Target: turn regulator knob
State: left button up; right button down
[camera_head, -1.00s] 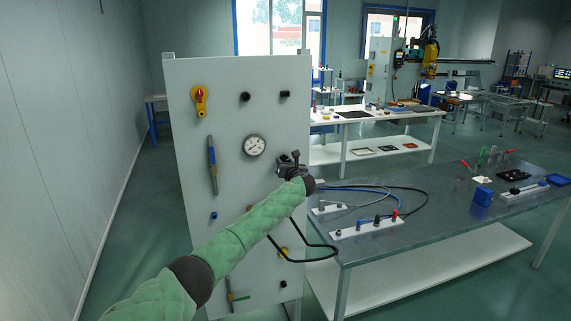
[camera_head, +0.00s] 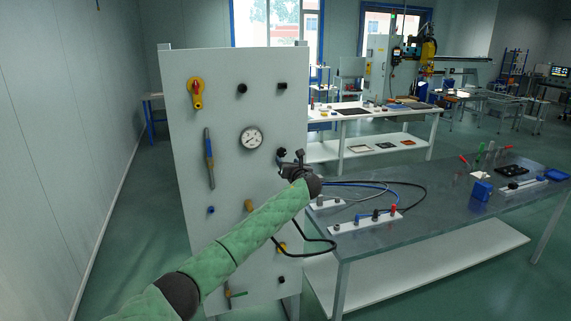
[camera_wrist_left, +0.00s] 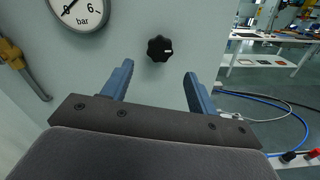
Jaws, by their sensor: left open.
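The regulator knob (camera_wrist_left: 160,48) is a black lobed knob with a small white mark, on the light panel (camera_wrist_left: 205,30). In the left wrist view it sits beyond and between the two blue fingers of my left gripper (camera_wrist_left: 158,85), apart from both. The gripper is open and empty. In the head view my left gripper (camera_head: 293,163) is at the right part of the panel, and the knob (camera_head: 281,152) shows just beside it, partly hidden. A round pressure gauge (camera_head: 251,138) is to the left of the knob. My right gripper is not in view.
The panel also carries a red and yellow switch (camera_head: 196,92), a long blue-handled lever (camera_head: 209,158) and small black knobs (camera_head: 241,88). A black hose (camera_head: 318,251) loops below my arm. A table (camera_head: 440,222) with cables and fixtures stands to the right.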

pick_arm(q)
jog(key=shift+v, duration=0.9)
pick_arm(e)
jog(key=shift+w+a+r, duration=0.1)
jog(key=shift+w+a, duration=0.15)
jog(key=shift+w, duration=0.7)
